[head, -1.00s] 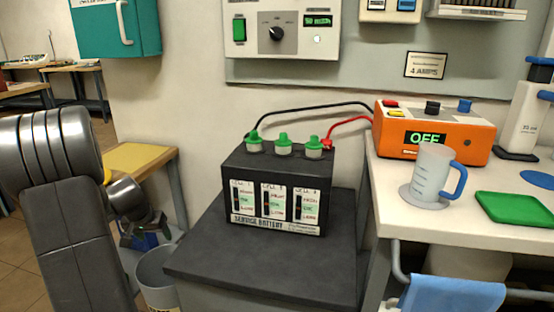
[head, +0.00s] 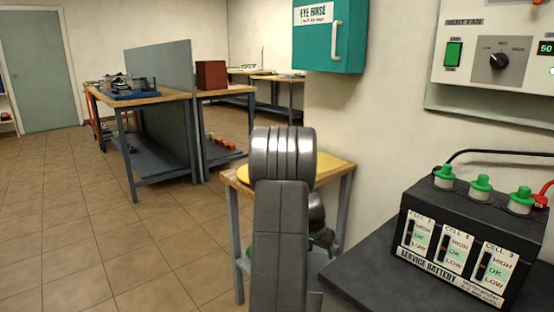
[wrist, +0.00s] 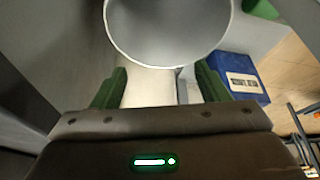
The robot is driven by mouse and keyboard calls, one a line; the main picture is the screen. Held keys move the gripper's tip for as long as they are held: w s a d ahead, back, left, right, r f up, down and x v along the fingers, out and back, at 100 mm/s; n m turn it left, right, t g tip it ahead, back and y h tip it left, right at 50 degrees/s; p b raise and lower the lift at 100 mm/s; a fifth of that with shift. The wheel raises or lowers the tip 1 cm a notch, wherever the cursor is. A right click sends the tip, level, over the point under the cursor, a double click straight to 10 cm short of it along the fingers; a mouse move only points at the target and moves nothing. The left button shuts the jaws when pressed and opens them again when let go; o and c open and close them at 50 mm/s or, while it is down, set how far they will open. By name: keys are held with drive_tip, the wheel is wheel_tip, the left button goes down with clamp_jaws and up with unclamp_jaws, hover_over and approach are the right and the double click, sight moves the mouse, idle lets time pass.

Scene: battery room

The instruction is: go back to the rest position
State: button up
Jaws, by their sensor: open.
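My gripper (wrist: 159,88) is open in the wrist view, its two green fingers apart with nothing held between them. A round grey bin (wrist: 168,35) shows just past the fingertips; I cannot tell whether they touch it. In the head view my arm stands in the middle of the picture and hides the gripper.
The service battery (head: 460,240) with green caps sits on a dark stand (head: 370,270) at right. A small yellow-topped table (head: 335,168) is behind my arm. A blue labelled box (wrist: 238,78) lies near the bin. Workbenches (head: 150,97) stand farther back; the tiled floor (head: 100,225) at left is clear.

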drive_tip(key=shift+w+d+f+p, duration=0.4)
drive_tip(key=shift+w+d+f, duration=0.35)
drive_tip(key=shift+w+f, duration=0.3)
drive_tip(key=shift+f, duration=0.1)
drive_tip(key=s+a+r+n+y+p, duration=0.1)
drive_tip(key=s+a+r+n+p, duration=0.1)
drive_tip(key=a+r+p, duration=0.4)
drive_tip(key=s+a+r+n+p, duration=0.2)
drive_tip(key=a+r+p, duration=0.4)
drive_tip(key=r+p, duration=0.8)
drive_tip(key=s+a+r+n+t+y+p, duration=0.1)
drive_tip(key=s+a+r+n+p, duration=0.2)
drive_tip(key=a+r+p, duration=0.3)
wheel_tip(320, 180, up, 5)
drive_tip(key=p, duration=0.8)
drive_tip(key=shift+s+y+p, duration=0.25)
drive_tip(key=shift+y+p, duration=0.05)
drive_tip(key=shift+p, duration=0.1)
idle(1.5)
